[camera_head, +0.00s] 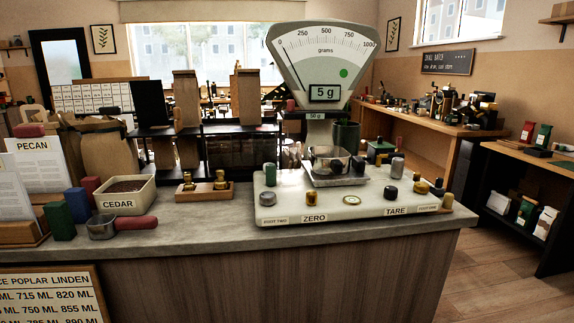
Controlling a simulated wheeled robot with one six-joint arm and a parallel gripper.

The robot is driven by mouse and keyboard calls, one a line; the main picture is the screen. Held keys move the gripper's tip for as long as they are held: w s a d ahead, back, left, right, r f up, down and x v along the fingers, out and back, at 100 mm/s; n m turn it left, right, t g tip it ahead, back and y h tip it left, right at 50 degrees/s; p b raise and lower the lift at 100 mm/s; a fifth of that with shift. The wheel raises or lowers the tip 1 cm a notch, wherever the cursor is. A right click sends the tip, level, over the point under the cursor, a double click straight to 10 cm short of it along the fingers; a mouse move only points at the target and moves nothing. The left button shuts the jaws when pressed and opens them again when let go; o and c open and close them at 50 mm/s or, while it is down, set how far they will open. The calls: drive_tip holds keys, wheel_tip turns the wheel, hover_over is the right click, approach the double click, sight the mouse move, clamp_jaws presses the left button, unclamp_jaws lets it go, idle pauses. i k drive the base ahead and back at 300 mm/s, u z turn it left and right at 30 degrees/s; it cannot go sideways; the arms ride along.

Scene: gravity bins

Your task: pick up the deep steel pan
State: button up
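A steel pan (329,160) with a shiny rounded wall sits on the small square platform (336,179) of the large dial scale (324,62). A dark knob-like thing beside its right side covers part of it, and I cannot judge its depth well. A smaller steel scoop or pan with a red handle (134,223) lies on the counter at the left front, its metal bowl (101,228) to the left. My gripper is not in view.
The scale's pale base (352,205) carries several small knobs and weights around the platform. A CEDAR tub (126,193), brass weights on a wooden block (204,190) and green and red blocks (76,204) stand left. Dark racks (240,148) stand behind. Front counter (205,233) is mostly clear.

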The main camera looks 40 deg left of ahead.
sight(328, 159)
drive_tip(key=u, duration=0.95)
drive_tip(key=i, duration=1)
drive_tip(key=u, duration=0.7)
